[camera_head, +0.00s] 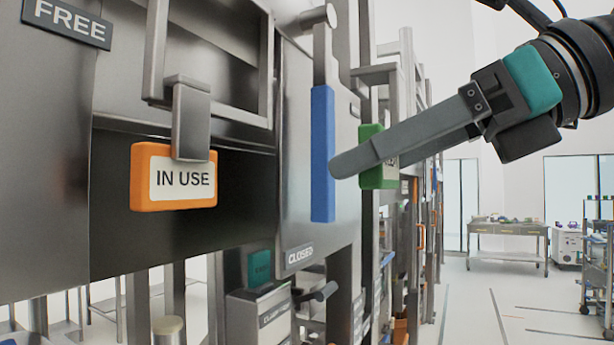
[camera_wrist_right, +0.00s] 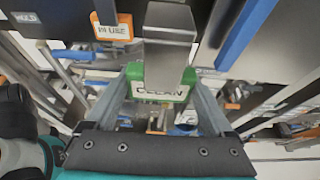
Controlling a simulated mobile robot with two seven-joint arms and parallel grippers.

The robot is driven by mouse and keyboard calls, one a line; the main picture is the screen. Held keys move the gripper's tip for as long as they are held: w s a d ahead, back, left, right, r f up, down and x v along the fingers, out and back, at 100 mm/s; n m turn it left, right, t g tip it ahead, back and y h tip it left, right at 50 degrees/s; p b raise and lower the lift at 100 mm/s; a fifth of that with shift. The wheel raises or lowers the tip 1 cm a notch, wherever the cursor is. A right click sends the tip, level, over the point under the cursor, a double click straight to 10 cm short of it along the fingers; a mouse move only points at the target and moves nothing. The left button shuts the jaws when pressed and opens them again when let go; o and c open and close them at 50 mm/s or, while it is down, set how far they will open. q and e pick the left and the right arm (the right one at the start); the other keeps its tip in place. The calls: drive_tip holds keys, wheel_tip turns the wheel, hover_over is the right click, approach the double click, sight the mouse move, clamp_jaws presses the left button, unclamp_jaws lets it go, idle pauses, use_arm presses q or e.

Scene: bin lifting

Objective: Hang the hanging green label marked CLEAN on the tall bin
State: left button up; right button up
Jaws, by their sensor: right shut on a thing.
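The green label (camera_head: 370,180) is at the middle of the head view, partly hidden behind a finger of my right gripper (camera_head: 352,160). In the right wrist view the label (camera_wrist_right: 139,90) reads CLEAN and sits between the two fingers, which are shut on it. A grey metal tab (camera_wrist_right: 166,42) overlaps the label's front and top there. A metal bracket (camera_head: 375,74) is just above the label in the head view. I cannot tell whether the label hangs on it. I cannot make out which part is the tall bin. My left gripper is not in view.
An orange IN USE label (camera_head: 172,192) hangs by a metal tab on the steel front at left. A long blue bar (camera_head: 322,150) stands upright just left of the green label. A FREE sign (camera_head: 68,22) is at top left. The floor (camera_head: 480,300) at right is open.

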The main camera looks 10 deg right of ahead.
sight(392, 170)
drive_tip(key=s+d, duration=0.2)
drive_tip(key=d, duration=0.1)
drive_tip(key=shift+s+d, duration=0.15)
drive_tip(key=shift+s+d+r, duration=0.2)
drive_tip(key=shift+r, duration=0.2)
drive_tip(key=shift+d, duration=0.1)
drive_tip(key=s+d, duration=0.4)
drive_tip(key=d, duration=0.1)
drive_tip(key=shift+d, duration=0.25)
idle(0.5)
drive_tip(key=s+d, duration=0.7)
drive_tip(key=d, duration=0.2)
drive_tip(key=shift+d+b, duration=0.3)
drive_tip(key=shift+d, duration=0.05)
drive_tip(key=shift+f, duration=0.1)
idle(0.5)
